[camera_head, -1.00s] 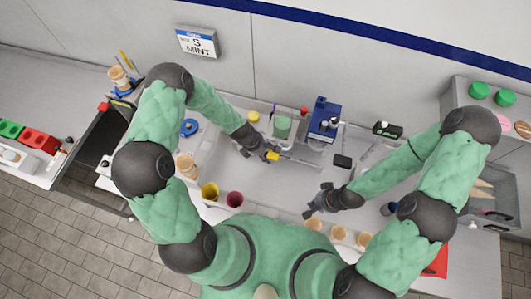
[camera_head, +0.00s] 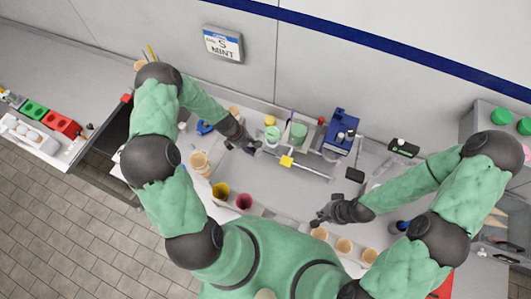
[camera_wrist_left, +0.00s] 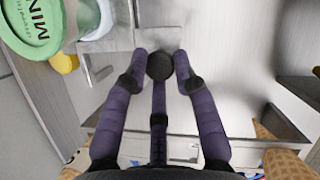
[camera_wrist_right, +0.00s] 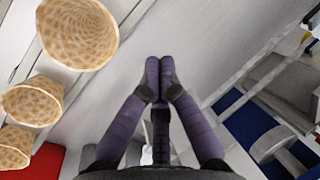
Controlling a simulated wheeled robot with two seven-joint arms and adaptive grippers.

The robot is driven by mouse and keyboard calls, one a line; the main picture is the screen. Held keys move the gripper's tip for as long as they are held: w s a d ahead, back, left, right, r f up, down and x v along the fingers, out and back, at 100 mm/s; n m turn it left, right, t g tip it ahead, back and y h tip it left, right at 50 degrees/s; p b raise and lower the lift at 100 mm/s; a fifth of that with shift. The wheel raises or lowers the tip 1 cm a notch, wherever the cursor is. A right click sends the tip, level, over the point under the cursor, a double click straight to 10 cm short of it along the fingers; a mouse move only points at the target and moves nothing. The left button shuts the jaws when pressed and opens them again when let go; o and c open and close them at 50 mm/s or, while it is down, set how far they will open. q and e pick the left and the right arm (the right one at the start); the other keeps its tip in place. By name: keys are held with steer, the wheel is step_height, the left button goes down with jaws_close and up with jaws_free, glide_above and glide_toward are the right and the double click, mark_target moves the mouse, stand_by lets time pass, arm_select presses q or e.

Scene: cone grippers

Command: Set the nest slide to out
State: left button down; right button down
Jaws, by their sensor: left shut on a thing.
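My left gripper (camera_head: 252,148) is at the left end of a metal rail, beside the green cups. In the left wrist view its fingers (camera_wrist_left: 160,72) are shut around a dark round knob (camera_wrist_left: 160,65). A yellow block (camera_head: 286,160) sits on the rail, right of the left gripper and apart from it. I cannot tell which part is the nest slide, nor see an in or out mark. My right gripper (camera_head: 325,212) is low over the counter, away from the rail. In the right wrist view its fingertips (camera_wrist_right: 158,72) are together, with nothing seen between them.
A green tub (camera_head: 298,133) with lettering in the left wrist view (camera_wrist_left: 35,22) and a blue machine (camera_head: 341,130) stand behind the rail. Yellow (camera_head: 220,190) and dark red (camera_head: 244,201) cups are in front. Cones (camera_head: 343,244) stand near my right gripper. The middle counter is clear.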

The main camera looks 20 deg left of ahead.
arm_select(q)
steer(key=a, duration=0.4)
steer(key=shift+w+a, duration=0.15)
steer(key=shift+a, duration=0.25)
steer(key=c, duration=1)
jaws_free()
steer(key=shift+a, duration=0.1)
steer(key=v, duration=1.2)
